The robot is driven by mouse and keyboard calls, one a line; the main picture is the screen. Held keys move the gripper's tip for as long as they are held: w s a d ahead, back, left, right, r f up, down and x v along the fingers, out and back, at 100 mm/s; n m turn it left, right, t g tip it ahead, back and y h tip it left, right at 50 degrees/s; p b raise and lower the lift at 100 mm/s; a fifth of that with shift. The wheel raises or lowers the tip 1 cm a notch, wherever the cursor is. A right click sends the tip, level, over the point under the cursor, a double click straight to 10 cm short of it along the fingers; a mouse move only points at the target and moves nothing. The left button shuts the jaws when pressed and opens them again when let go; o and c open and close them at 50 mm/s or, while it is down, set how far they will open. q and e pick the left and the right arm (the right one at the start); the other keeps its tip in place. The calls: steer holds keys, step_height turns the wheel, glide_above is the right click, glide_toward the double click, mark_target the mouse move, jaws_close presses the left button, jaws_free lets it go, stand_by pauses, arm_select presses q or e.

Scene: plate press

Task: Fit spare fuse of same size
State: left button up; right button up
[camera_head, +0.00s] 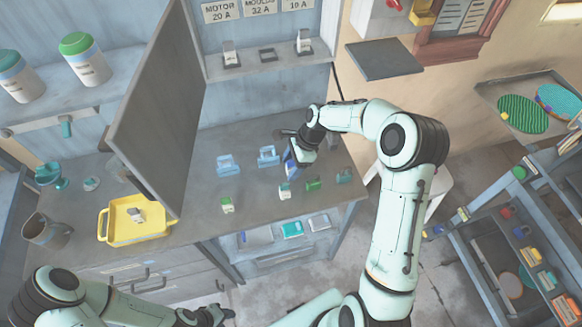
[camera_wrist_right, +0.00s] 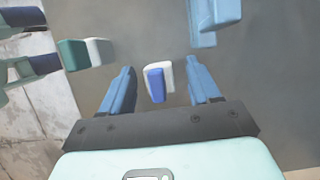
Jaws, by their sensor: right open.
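My right gripper (camera_head: 293,165) is over the right part of the counter, pointing down. In the right wrist view my right gripper (camera_wrist_right: 161,78) is open, with a blue-and-white fuse (camera_wrist_right: 158,80) between and below its fingers, seemingly not gripped. Above, the panel labelled motor 20 A, moulds 32 A and 10 A has a bare middle holder (camera_head: 268,56) between a left fuse (camera_head: 229,55) and a right fuse (camera_head: 304,42). My left gripper (camera_head: 214,314) is low at the bottom edge, its jaws unclear.
A yellow tray (camera_head: 105,226) holding a small pale piece stands left on the counter. An open grey door (camera_head: 158,105) stands upright beside the panel. Blue clip-like pieces (camera_head: 228,165) and a small green piece (camera_head: 227,204) lie on the counter.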

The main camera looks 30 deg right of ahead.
steer(key=shift+a+f, duration=0.1)
steer(key=shift+f, duration=0.15)
steer(key=c, duration=1.1)
steer(key=shift+r, duration=0.15)
steer(key=shift+c, duration=0.2)
